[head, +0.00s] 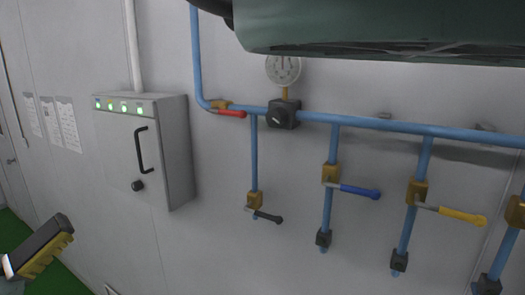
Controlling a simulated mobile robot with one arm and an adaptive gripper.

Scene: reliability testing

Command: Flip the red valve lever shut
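The red valve lever (230,113) is in the upper middle of the head view. It points right from a brass valve body (219,104) on the blue pipe (365,122), just past the pipe's bend. The lever lies nearly in line with the horizontal pipe run. What seems to be my gripper (40,247) shows at the lower left edge as a dark finger with a yellow ridged pad. It is well apart from the lever, below and left of it. The rest of it is cut off by the frame, so its opening is hidden.
A grey control box (150,150) with green lights and a black handle juts out left of the lever. A gauge (283,69) stands right of it. Black (265,215), blue (358,191) and yellow (462,215) levers hang lower right. A large green shape covers the top right.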

